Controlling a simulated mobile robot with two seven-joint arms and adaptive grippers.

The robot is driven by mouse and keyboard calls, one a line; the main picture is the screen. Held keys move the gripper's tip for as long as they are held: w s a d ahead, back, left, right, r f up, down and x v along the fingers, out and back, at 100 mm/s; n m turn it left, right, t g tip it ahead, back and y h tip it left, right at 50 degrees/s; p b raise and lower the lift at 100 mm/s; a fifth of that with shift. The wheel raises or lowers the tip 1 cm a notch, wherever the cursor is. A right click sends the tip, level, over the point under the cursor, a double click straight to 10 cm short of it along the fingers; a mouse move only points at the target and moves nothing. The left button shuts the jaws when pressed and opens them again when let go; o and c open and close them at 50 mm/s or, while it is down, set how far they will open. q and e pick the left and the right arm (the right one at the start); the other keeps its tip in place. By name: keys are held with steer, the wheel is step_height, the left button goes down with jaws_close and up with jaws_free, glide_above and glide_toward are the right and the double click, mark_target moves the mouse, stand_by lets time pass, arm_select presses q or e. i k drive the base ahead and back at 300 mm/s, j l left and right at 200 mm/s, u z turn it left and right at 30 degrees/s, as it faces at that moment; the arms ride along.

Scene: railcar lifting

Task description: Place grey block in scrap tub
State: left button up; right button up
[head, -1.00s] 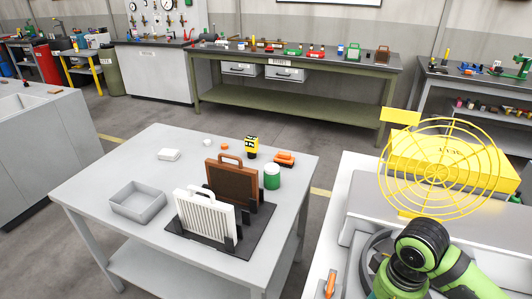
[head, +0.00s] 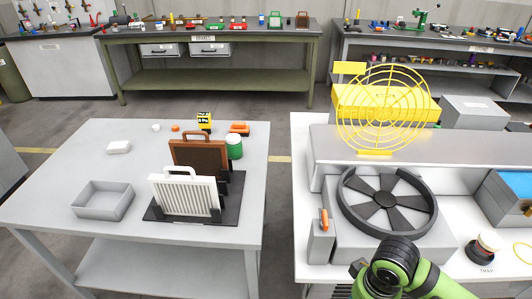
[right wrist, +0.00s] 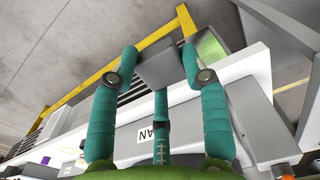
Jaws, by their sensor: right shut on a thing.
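My right gripper (right wrist: 160,60) is shut on a grey block (right wrist: 164,66), held between its teal fingers in the right wrist view. In the head view only part of my green right arm shows at the bottom; its gripper and the block are not visible there. An open, empty grey tub (head: 88,212) stands on the left table; I cannot read a label that marks it as the scrap tub. A blue-lined bin (head: 512,192) is partly cut off at the right edge. My left gripper is not in view.
The left table (head: 45,195) also holds a white filter (head: 185,196), a brown panel (head: 200,155) and a green can (head: 234,147). On the right bench are a round fan housing (head: 430,213) and a yellow wire guard (head: 384,110). Floor shows between table and bench.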

mark_target(108, 205)
steer(key=j, duration=1.05)
steer(key=i+j, duration=0.15)
steer(key=j, duration=0.95)
steer(key=i+j, duration=0.1)
steer(key=j, duration=0.3)
steer(key=i+j, duration=0.1)
steer(key=j, duration=0.3)
steer(key=i+j, duration=0.15)
steer(key=j, duration=0.25)
steer(key=i+j, duration=0.1)
steer(key=j, duration=0.3)
steer(key=i, duration=0.15)
